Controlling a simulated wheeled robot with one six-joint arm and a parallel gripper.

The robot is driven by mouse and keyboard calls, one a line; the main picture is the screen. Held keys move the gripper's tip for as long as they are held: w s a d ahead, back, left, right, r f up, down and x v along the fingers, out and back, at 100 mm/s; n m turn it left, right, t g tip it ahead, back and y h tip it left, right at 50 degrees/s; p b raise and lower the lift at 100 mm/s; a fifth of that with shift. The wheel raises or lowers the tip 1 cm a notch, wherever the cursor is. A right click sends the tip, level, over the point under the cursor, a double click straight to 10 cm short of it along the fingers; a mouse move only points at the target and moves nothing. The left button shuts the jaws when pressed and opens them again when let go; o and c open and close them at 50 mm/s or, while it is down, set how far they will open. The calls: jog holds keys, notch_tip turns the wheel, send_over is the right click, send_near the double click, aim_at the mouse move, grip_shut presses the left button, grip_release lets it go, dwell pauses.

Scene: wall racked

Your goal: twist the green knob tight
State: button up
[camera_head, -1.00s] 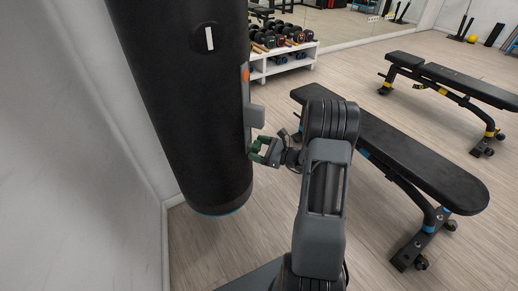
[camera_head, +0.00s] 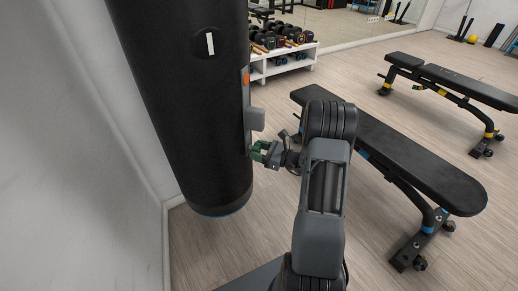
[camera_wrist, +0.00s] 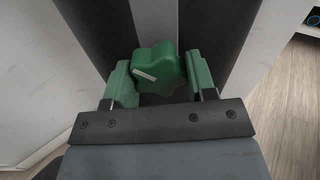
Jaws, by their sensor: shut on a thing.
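The green knob (camera_wrist: 160,68) is a lobed, star-shaped handle with a white line across its left part. It sits between the two green finger pads of my gripper (camera_wrist: 163,80) in the wrist view, and the gripper is shut on it. In the head view my gripper (camera_head: 258,151) is at the right side of the large black cylinder (camera_head: 185,110), low on its grey strip. The knob cannot be made out apart from the green fingers there.
A grey block (camera_head: 255,118) juts from the strip just above my gripper, with an orange part (camera_head: 246,76) higher up. A white wall (camera_head: 70,150) is at the left. A black bench (camera_head: 400,150) stands close on the right. A dumbbell rack (camera_head: 285,62) is behind.

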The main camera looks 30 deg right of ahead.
jog(key=m+p, duration=0.5)
jog(key=shift+s+a+r, duration=0.1)
jog(key=shift+r, duration=0.15)
jog(key=shift+f+m+p, duration=0.15)
jog(key=shift+m+p, duration=1.7)
jog(key=shift+m, duration=0.75)
jog(key=o, duration=0.9)
jog(key=v, duration=1.3)
jog(key=shift+s+d+p, duration=0.2)
jog(key=shift+s+p, duration=0.15)
